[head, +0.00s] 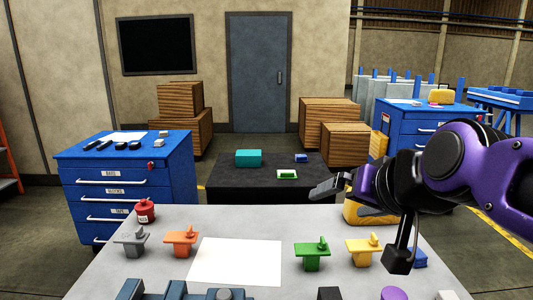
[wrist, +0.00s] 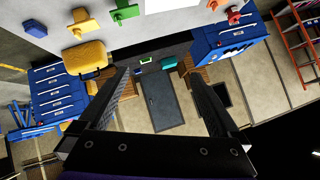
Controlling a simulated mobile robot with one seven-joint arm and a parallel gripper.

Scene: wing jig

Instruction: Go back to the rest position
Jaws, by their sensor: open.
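My gripper (head: 335,197) is at the end of my purple and black arm, raised above the right side of the grey table (head: 180,222) and pointing left in the head view. In the wrist view, my gripper (wrist: 158,72) has its two dark fingers spread wide apart with nothing between them. The wrist picture is upside down, with the door and cabinets beyond the fingers. The gripper touches nothing that I can see.
On the table stand grey (head: 131,240), orange (head: 181,242), green (head: 312,254) and yellow (head: 362,251) pieces, a white sheet (head: 236,261) and a red can (head: 146,211). A yellow case (head: 365,213) is partly behind my gripper. A blue cabinet (head: 130,190) stands left.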

